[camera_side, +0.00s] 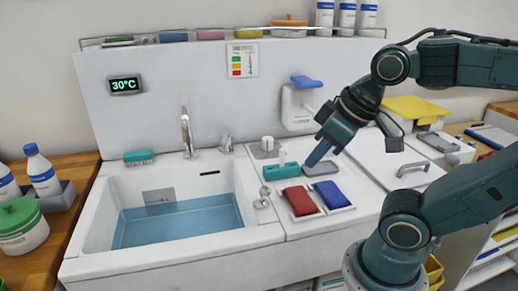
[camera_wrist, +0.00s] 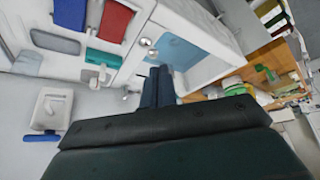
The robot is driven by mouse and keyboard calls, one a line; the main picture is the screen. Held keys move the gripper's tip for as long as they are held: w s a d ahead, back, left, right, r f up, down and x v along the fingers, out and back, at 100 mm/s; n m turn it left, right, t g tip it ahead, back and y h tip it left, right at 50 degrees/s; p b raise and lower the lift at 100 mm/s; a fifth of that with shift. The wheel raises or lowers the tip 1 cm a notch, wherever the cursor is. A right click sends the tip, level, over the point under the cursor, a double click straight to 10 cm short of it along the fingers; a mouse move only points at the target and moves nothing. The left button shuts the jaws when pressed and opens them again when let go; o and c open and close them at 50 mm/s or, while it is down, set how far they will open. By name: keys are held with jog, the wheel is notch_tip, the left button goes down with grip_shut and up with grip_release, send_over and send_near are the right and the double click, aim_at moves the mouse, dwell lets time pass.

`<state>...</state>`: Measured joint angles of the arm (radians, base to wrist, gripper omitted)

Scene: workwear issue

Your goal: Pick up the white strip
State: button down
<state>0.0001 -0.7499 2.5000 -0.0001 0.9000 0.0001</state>
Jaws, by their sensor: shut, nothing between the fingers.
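A small white strip (camera_side: 283,157) stands upright at a teal block (camera_side: 281,171) on the white counter right of the sink. In the wrist view the white strip (camera_wrist: 102,73) shows beside the teal block (camera_wrist: 103,57). I cannot tell whether it sits in a slot. My gripper (camera_side: 315,158) is shut and empty, its blue fingers pointing down and left. It is to the right of the strip, apart from it, above or near a grey pad. The fingers (camera_wrist: 158,86) also show in the wrist view, away from the strip.
A red pad (camera_side: 300,201) and a blue pad (camera_side: 331,194) lie in front of the teal block. A grey pad (camera_side: 322,165) lies behind them. The water-filled sink (camera_side: 100,225) is at left, and a dispenser (camera_side: 298,105) hangs on the back panel.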

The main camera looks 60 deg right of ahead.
jog(key=c, duration=1.3)
grip_release()
jog(key=shift+c, duration=0.2)
jog(key=n+g, duration=0.6)
jog(key=n, duration=0.3)
send_over(282, 149)
jog(key=shift+r, duration=0.2)
jog(key=shift+f, duration=4.3)
